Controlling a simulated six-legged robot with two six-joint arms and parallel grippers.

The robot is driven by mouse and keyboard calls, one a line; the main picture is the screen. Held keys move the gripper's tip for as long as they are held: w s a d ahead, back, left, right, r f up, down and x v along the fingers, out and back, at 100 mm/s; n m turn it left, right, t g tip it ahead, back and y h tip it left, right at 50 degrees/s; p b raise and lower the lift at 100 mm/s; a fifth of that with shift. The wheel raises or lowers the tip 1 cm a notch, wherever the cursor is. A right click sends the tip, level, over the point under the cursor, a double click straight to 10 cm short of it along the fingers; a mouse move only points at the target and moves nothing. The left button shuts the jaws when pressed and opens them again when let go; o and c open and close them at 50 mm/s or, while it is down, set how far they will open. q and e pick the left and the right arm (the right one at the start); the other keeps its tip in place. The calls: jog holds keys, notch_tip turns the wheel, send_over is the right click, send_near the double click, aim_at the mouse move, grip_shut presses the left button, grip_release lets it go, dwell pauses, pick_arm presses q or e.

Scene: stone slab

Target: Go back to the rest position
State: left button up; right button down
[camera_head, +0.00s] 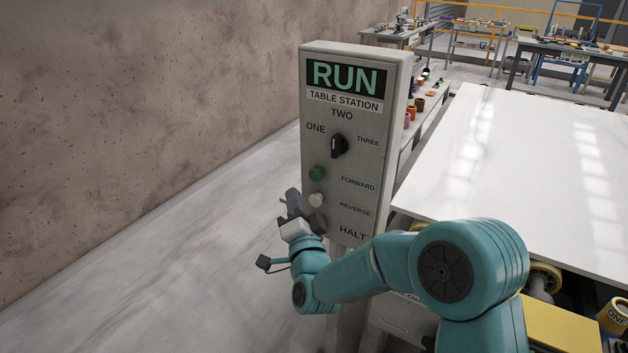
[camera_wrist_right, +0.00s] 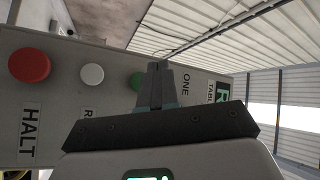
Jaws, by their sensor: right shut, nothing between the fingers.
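My right gripper (camera_head: 293,200) is shut and empty, in front of the lower left part of the grey control panel (camera_head: 357,85). Its closed fingers show in the right wrist view (camera_wrist_right: 157,72), partly covering the green button (camera_wrist_right: 135,81). The panel has a lit RUN display (camera_head: 346,76), a black selector knob (camera_head: 338,146), a green button (camera_head: 316,174) and a white button (camera_head: 316,200). The red button (camera_wrist_right: 30,65) beside HALT shows in the wrist view; in the head view my gripper and wrist hide it. I cannot tell whether the fingers touch the panel. My left gripper is out of view.
A white slab table (camera_head: 500,150) stands right of the panel, beyond my right arm. A stained wall (camera_head: 130,120) runs along the left. Pale floor (camera_head: 180,250) between wall and panel is clear. Workbenches (camera_head: 560,50) with small items stand at the back.

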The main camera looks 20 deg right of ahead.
dwell(0.6)
jog(key=s+d+f+n+g+y+p, duration=0.1)
jog(key=s+f+g, duration=0.25)
jog(key=f, duration=0.55)
jog(key=s+f+n+g+y+p, duration=0.1)
jog(key=s+f+g, duration=0.25)
jog(key=f, duration=0.55)
jog(key=s+d+f+n+g+y+p, duration=0.15)
jog(key=s+f, duration=0.25)
jog(key=f, duration=0.5)
jog(key=s+a+f+n+g+y, duration=0.1)
jog(key=s+a+f+n+g, duration=0.1)
jog(key=s, duration=0.5)
jog(key=s+a+f+n+g+y, duration=0.1)
jog(key=s+a+f+n+g, duration=0.2)
jog(key=s, duration=0.5)
jog(key=s+a+f+n+g+y, duration=0.1)
jog(key=s+a+f+n+g, duration=0.1)
jog(key=s+g, duration=0.4)
notch_tip(320, 180, down, 2)
jog(key=shift+s+a+f+n+b, duration=0.1)
jog(key=shift+s+a+n+b, duration=0.4)
jog(key=shift+s, duration=0.7)
jog(key=shift+a+g, duration=0.1)
jog(key=shift+g, duration=0.15)
